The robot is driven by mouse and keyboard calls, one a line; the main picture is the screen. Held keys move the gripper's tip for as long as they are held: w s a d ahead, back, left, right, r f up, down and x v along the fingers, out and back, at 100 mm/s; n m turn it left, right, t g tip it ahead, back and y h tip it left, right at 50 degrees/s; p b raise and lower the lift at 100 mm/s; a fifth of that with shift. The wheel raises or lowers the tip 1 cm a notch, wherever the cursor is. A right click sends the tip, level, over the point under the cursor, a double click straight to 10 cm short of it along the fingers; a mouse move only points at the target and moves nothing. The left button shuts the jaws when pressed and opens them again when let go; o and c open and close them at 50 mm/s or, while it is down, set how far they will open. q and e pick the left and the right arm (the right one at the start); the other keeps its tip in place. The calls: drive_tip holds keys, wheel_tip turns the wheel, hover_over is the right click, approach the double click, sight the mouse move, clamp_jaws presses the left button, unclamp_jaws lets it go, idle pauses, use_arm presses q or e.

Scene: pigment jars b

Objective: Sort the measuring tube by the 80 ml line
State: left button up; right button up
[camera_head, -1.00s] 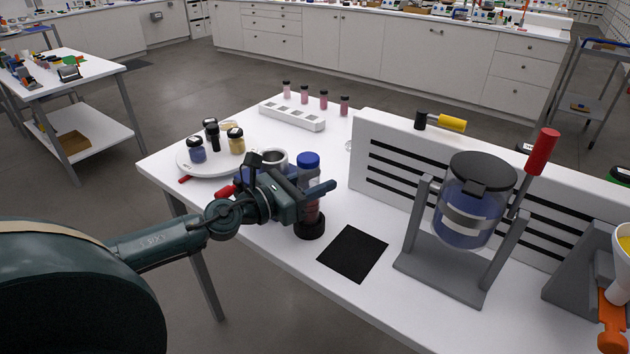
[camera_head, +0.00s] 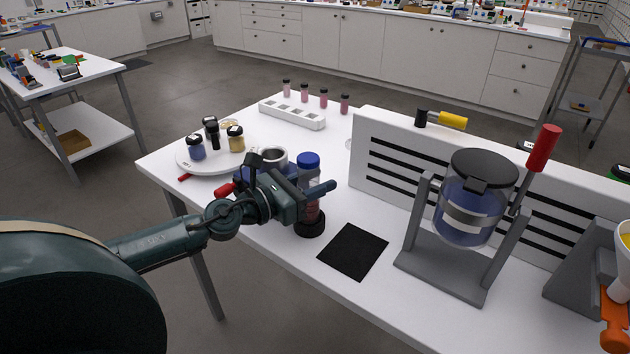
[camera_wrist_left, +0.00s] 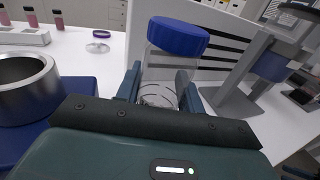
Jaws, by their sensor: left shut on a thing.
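The measuring tube (camera_head: 308,161) has a blue cap, a clear body and a dark round base. It stands upright at the front edge of the white table, with reddish contents low in it. My left gripper (camera_head: 318,190) is shut around its body below the cap. In the left wrist view the tube (camera_wrist_left: 172,62) stands between the two fingers (camera_wrist_left: 160,92), with dark marking lines on its clear wall. The 80 ml line cannot be read. A black square mat (camera_head: 353,252) lies bare to the right of the tube. My right gripper is not in view.
A white round tray (camera_head: 184,160) with several jars stands at the left. A white rack (camera_head: 290,115) and several small pink vials are behind. A metal cup (camera_wrist_left: 28,85) is close left of the gripper. A slotted white panel (camera_head: 390,150) and a grey stand (camera_head: 440,275) with a blue-filled jar are right.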

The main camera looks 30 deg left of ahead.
use_arm(q)
drive_tip(key=shift+f+b, duration=0.9)
drive_tip(key=shift+f, duration=0.1)
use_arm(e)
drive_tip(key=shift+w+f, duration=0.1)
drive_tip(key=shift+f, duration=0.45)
use_arm(q)
drive_tip(key=o, duration=1.1)
drive_tip(key=shift+o, duration=0.4)
drive_tip(key=shift+f, duration=0.1)
drive_tip(key=shift+s+f, duration=0.1)
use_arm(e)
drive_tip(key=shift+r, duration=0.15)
use_arm(q)
drive_tip(key=shift+s+a+f+b, duration=0.1)
drive_tip(key=shift+s+f+b, duration=0.25)
drive_tip(key=b+v, duration=0.1)
drive_tip(key=v, duration=0.2)
drive_tip(key=b+v, duration=0.1)
drive_tip(key=v, duration=0.3)
drive_tip(key=r+b+v, duration=0.1)
drive_tip(key=b+v, duration=0.1)
drive_tip(key=v, duration=0.2)
drive_tip(key=shift+w, duration=0.1)
drive_tip(key=shift+v, duration=0.75)
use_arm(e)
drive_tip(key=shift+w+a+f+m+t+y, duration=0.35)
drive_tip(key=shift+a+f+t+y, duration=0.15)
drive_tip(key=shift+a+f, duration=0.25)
